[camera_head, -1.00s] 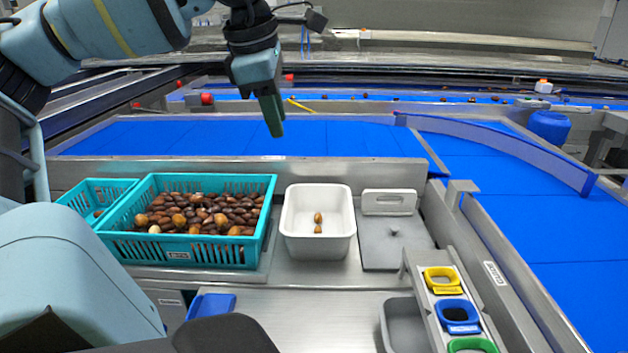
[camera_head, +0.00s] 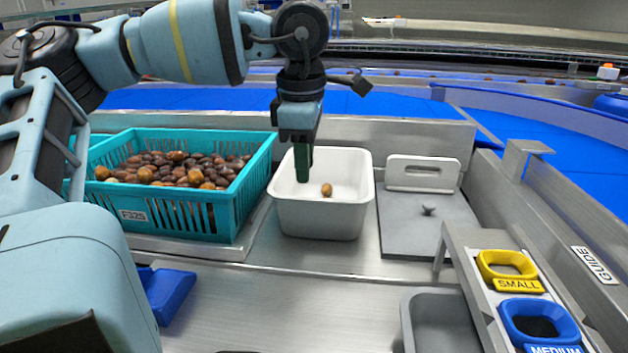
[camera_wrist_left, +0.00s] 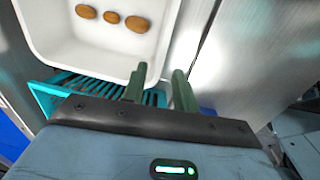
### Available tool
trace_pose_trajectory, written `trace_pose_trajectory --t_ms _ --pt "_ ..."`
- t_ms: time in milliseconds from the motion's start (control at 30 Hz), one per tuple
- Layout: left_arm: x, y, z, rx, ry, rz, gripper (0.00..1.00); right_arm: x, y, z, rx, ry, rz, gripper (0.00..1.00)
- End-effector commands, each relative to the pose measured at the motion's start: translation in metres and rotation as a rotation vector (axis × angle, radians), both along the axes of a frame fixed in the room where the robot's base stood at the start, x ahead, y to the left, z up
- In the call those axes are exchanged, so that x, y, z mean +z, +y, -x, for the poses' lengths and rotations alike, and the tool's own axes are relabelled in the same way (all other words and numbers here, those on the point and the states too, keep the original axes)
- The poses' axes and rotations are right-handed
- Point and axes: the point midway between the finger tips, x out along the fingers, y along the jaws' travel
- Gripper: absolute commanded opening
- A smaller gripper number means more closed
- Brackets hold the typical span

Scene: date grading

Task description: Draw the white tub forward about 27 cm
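The white tub (camera_head: 318,218) stands upright on the steel bench, right of the teal crate. One brown date shows inside it in the head view; in the left wrist view the tub (camera_wrist_left: 95,58) holds three. My left gripper (camera_head: 302,180) points down over the tub and hides part of its inside. In the left wrist view its two green fingers (camera_wrist_left: 159,72) are apart with nothing between them gripped, near a corner of the tub's rim. I cannot tell how high the fingertips are above the rim. My right gripper is not in view.
The teal crate (camera_head: 190,222) of dates stands close on the left. A grey plate (camera_head: 425,235) with a knob lies on the right. The SMALL (camera_head: 507,266) and MEDIUM (camera_head: 538,322) rings are front right. A blue bin (camera_head: 168,292) is front left. Bench before the tub is clear.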

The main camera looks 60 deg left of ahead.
Motion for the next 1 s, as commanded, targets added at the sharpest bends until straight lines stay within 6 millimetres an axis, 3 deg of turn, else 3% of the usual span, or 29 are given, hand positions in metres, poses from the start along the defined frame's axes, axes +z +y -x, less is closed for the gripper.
trace_pose_trajectory --t_ms 567,1000 --pt "-0.012 0.000 -0.002 -0.001 0.004 0.000 0.29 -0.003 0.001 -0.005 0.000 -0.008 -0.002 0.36" --pt "-0.080 0.006 -0.007 -0.001 0.006 0.003 0.29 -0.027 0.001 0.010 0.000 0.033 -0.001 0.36"
